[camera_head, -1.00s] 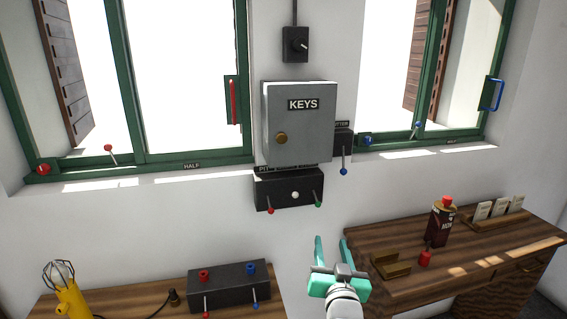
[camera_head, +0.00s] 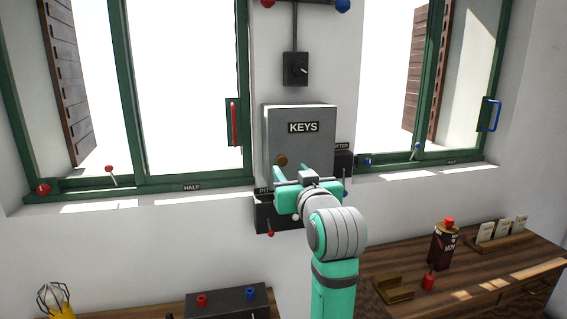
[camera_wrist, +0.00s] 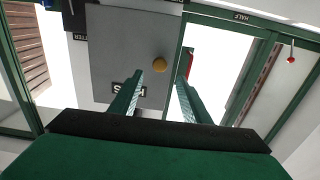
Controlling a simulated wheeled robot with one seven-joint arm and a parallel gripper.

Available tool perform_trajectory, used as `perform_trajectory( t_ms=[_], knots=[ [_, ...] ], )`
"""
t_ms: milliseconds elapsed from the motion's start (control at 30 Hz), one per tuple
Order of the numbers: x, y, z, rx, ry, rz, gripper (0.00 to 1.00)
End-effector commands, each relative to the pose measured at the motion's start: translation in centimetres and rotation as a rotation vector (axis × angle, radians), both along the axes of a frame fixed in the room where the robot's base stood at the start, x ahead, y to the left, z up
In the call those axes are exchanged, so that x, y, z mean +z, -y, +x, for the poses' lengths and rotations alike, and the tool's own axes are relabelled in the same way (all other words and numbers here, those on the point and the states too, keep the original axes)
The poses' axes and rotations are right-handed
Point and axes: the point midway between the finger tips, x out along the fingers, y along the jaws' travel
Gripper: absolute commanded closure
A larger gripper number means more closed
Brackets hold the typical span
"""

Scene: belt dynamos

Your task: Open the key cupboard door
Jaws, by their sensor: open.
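The grey key cupboard (camera_head: 299,135) hangs on the wall between the two windows, with a KEYS label on its front. Its door looks shut. A round brass knob (camera_head: 281,160) sits low on the door's left side. My gripper (camera_head: 290,172) is open and empty in front of the cupboard's lower part, its fingers pointing towards the wall and the knob. I see no contact with the knob.
A black switch box (camera_head: 265,213) sits under the cupboard, partly behind my gripper, with small levers. Another black box (camera_head: 342,162) is at the cupboard's right. A rotary switch (camera_head: 296,69) is above. A red window handle (camera_head: 233,122) is to the left.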

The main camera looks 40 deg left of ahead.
Motion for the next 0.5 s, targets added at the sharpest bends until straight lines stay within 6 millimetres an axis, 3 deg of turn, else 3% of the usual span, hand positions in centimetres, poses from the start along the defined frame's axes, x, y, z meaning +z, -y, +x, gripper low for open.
perform_trajectory(
  t_ms=[300, 500],
  knots=[
    [0.0, -4.3, 3.6, 0.000, -0.001, 0.001, 0.57],
    [0.0, -6.1, 5.0, 0.002, -0.001, -0.001, 0.57]
  ],
)
